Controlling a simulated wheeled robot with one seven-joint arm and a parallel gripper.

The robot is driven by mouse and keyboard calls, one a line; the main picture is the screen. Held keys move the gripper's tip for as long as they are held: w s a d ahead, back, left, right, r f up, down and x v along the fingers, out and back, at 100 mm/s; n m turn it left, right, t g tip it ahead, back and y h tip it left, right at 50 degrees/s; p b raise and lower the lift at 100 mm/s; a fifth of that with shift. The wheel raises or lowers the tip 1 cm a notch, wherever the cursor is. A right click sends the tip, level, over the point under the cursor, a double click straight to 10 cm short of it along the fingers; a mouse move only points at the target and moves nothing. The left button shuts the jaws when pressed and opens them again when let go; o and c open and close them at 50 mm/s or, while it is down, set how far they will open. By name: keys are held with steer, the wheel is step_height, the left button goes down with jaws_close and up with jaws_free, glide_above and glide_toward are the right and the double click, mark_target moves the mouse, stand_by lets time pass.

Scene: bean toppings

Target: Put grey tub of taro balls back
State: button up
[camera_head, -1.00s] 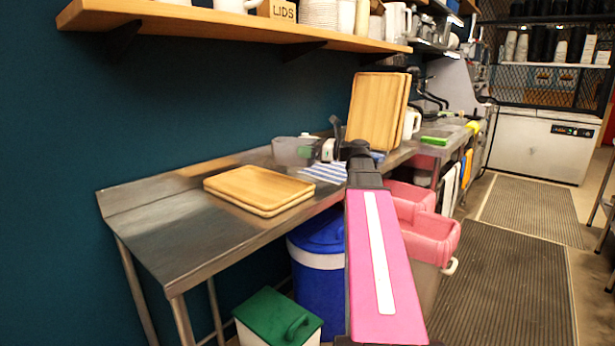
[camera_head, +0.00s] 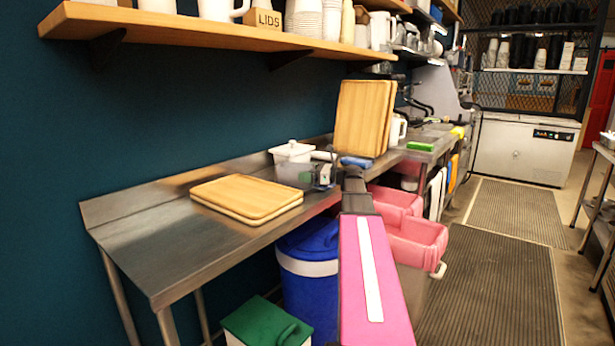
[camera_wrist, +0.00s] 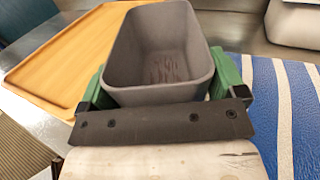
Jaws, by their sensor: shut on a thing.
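The grey tub (camera_wrist: 160,48) fills the upper middle of the wrist view, open at the top and upright or nearly so. Its inside looks almost empty, with darker streaks on the floor. My gripper (camera_wrist: 166,88) is shut on it, with green fingers on both sides of its near end. In the head view the grey tub (camera_head: 290,173) is at the counter's middle, right of the wooden trays, with my gripper (camera_head: 323,175) at its right end. I cannot tell whether its base touches the counter. No taro balls can be made out.
Wooden trays (camera_head: 245,196) lie flat on the steel counter (camera_head: 150,238); others (camera_head: 362,118) stand upright farther back. A white lidded tub (camera_head: 292,151) stands behind the grey tub. A blue-and-white striped cloth (camera_wrist: 270,110) lies right of it. The wooden shelf (camera_head: 215,36) overhangs the counter.

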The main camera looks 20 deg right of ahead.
steer(key=shift+f, duration=0.45)
steer(key=shift+f, duration=0.25)
steer(key=o, duration=0.7)
steer(key=shift+o, duration=0.2)
steer(key=shift+r, duration=0.3)
steer(key=v, duration=1.2)
steer(key=shift+f, duration=0.1)
